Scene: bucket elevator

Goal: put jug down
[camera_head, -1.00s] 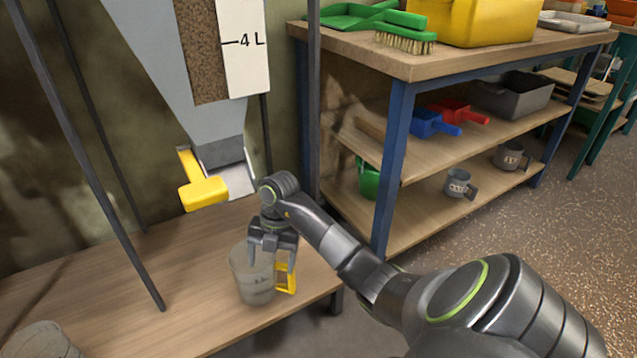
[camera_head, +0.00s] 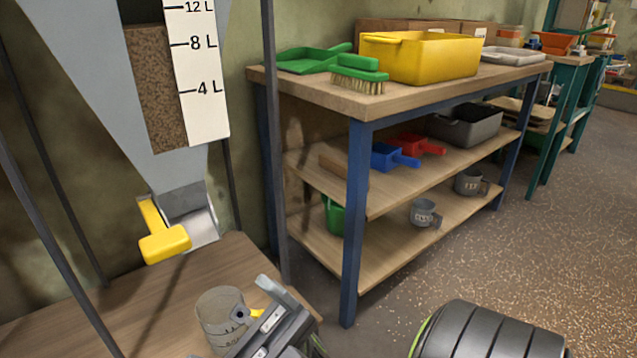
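The jug (camera_head: 220,314) is a translucent grey measuring vessel with a yellow handle. It is low in the head view, roughly upright, at the wooden bench (camera_head: 120,308) below the hopper. Its lower part is hidden, so I cannot tell whether its base touches the bench. My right gripper (camera_head: 268,318) is at the jug's right side, in front of the handle. Only a bit of yellow shows beside the fingers, and I cannot see whether they are closed on it. My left gripper is not in view.
The hopper's chute (camera_head: 190,215) with a yellow lever (camera_head: 163,240) hangs above the bench, left of the jug. Dark posts stand around it. A blue-legged shelf (camera_head: 357,215) to the right holds a yellow bin (camera_head: 420,58), scoops and grey mugs.

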